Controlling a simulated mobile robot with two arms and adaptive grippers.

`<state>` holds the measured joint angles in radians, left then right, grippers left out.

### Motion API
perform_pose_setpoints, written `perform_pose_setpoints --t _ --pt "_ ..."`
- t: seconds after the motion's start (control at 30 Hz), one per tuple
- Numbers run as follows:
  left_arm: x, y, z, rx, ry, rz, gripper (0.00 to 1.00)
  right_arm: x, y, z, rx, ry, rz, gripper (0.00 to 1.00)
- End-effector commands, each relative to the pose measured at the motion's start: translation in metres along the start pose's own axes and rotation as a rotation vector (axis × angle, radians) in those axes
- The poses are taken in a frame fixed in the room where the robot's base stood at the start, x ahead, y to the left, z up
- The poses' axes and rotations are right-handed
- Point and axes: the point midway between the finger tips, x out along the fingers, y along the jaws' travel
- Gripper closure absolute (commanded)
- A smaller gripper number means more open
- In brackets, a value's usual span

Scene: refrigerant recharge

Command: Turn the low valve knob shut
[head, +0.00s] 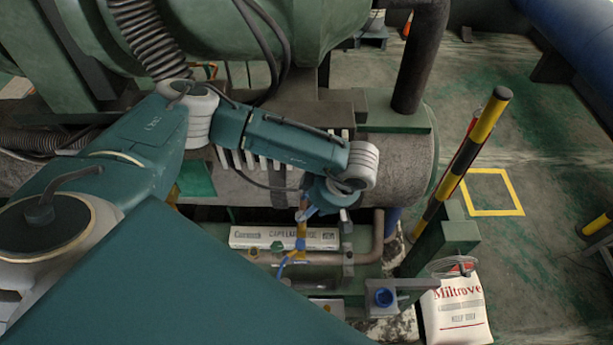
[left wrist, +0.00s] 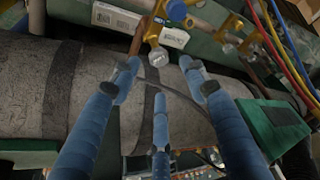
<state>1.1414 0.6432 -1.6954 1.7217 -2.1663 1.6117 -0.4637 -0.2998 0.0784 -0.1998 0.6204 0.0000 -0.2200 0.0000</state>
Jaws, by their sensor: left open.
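A round blue knob (left wrist: 177,10) sits on a yellow brass valve body (left wrist: 154,34) at the top of the left wrist view. The brass part also shows in the head view (head: 301,236), in front of a white box. I cannot tell whether this knob is the low valve knob. My left gripper (left wrist: 160,72) is open, its blue fingers spread and empty. The brass body's silver end lies just beyond the fingertips; I see no clear contact. In the head view my left gripper (head: 306,208) hangs just above the brass part, partly hidden by its wrist. My right gripper is not in view.
A white lettered box (head: 262,237) lies behind the brass part. Coloured hoses (left wrist: 285,45) run at the wrist view's right.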

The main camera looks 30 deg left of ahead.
Motion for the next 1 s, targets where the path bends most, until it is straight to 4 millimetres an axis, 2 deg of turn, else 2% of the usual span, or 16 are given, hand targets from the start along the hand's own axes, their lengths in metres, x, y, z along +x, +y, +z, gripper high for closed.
perform_pose_setpoints --t 0.03,0.2,0.4,0.77,1.0 --pt "0.008 -0.001 -0.002 -0.001 0.002 -0.005 0.55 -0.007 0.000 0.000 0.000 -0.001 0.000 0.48" --pt "0.040 -0.001 -0.002 -0.002 0.001 -0.003 0.55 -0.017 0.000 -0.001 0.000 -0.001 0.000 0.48" --pt "0.063 0.000 0.000 0.000 -0.001 -0.001 0.55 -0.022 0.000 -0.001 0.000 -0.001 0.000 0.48" --pt "0.070 0.000 0.000 -0.001 -0.002 0.001 0.55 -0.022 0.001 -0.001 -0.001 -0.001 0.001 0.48" --pt "0.070 0.000 0.000 -0.001 -0.001 0.000 0.98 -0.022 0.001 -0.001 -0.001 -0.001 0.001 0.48"
